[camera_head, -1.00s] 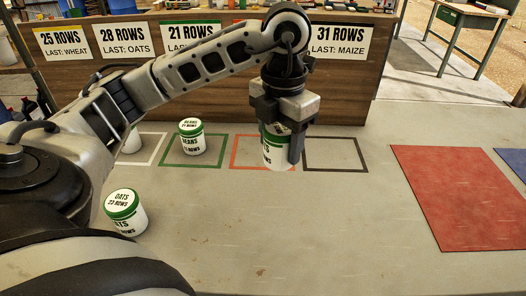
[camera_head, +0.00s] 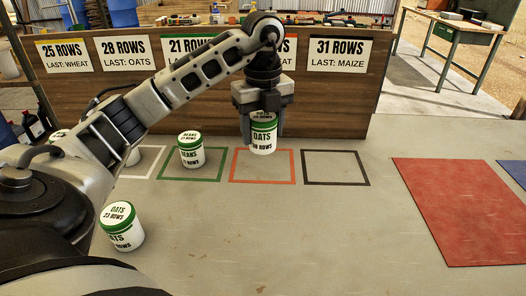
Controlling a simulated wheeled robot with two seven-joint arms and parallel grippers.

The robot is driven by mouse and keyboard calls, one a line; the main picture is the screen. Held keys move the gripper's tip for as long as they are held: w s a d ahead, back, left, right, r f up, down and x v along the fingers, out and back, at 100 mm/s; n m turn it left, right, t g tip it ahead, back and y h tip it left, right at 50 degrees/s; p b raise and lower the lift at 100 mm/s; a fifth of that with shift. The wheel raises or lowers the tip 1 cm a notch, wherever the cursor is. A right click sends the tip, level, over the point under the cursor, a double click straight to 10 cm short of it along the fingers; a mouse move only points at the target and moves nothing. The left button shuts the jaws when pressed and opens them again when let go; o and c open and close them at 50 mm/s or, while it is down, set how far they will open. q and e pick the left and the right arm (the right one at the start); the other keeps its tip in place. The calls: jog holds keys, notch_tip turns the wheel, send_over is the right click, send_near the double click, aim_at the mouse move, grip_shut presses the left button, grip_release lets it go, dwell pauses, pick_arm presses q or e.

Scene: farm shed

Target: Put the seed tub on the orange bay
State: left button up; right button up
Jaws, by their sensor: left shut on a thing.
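My left gripper (camera_head: 263,120) is shut on a white seed tub (camera_head: 263,139) with a green lid, labelled OATS. It holds the tub upright above the back edge of the orange bay (camera_head: 293,168), an orange square outline on the table. The tub's base looks raised off the table, and its upper part is partly hidden by the fingers. A second tub, labelled BEANS (camera_head: 191,152), stands in the green bay (camera_head: 160,172). Another OATS tub (camera_head: 122,228) stands on bare table at the front left. My right gripper is not in view.
The black bay (camera_head: 365,168) on the right is empty. A wooden board with signs (camera_head: 338,54) stands behind. A red mat (camera_head: 450,210) lies at right.

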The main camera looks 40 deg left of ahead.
pick_arm(q)
jog(key=w+a+f, duration=0.1)
jog(key=f, duration=0.1)
jog(key=w+a+f, duration=0.1)
jog(key=f, duration=0.1)
jog(key=w+a+f, duration=0.1)
jog(key=w+f, duration=0.1)
jog(key=shift+a, duration=0.25)
jog(key=shift+w+a+f+p, duration=0.1)
jog(key=shift+f+p, duration=0.2)
jog(key=shift+f, duration=1.25)
jog(key=shift+f, duration=0.15)
jog(key=o, duration=1.1)
jog(key=shift+c, duration=0.2)
notch_tip(320, 180, up, 12)
